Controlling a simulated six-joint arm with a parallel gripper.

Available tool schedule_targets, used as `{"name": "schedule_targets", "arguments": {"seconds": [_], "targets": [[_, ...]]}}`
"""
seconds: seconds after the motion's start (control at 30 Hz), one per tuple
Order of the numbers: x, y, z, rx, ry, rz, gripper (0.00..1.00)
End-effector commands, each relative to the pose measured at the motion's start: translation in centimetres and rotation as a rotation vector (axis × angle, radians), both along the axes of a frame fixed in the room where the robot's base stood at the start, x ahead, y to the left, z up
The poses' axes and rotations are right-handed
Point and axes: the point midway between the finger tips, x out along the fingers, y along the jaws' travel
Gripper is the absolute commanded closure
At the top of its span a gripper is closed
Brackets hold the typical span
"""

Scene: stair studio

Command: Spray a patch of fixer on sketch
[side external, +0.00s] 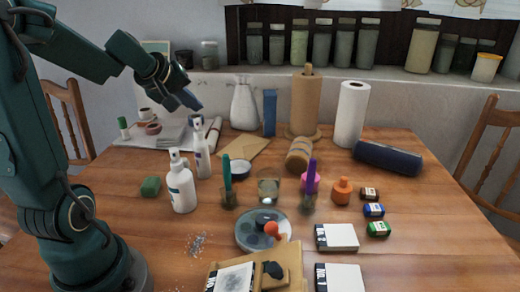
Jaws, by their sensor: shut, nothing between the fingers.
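The sketch (235,279), a white sheet with a grey shaded patch, lies on a wooden board (292,262) at the bottom centre, cut off by the picture's edge. Two white spray bottles stand upright on the table: a larger one (182,188) and a slimmer one (202,162) behind it. I cannot read which holds fixer. My gripper (194,104) is shut and empty, raised above the back left of the table, above and behind both bottles and apart from them.
A green block (151,186) lies left of the bottles. A round palette (262,230), pen cups and several paint jars fill the middle and right. Grey crumbs (196,242) lie left of the board.

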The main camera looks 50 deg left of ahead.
Motion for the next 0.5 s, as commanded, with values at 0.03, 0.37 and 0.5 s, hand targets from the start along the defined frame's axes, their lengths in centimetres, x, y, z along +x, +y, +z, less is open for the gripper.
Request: {"name": "schedule_targets", "arguments": {"seconds": [0.03,0.37,0.5], "targets": [[0.1,0.1,0.5,0.003,-0.006,-0.001,1.00],[0.0,0.1,3.6,0.006,-0.002,0.002,1.00],[0.0,0.1,4.9,0.004,-0.001,0.001,1.00]]}}
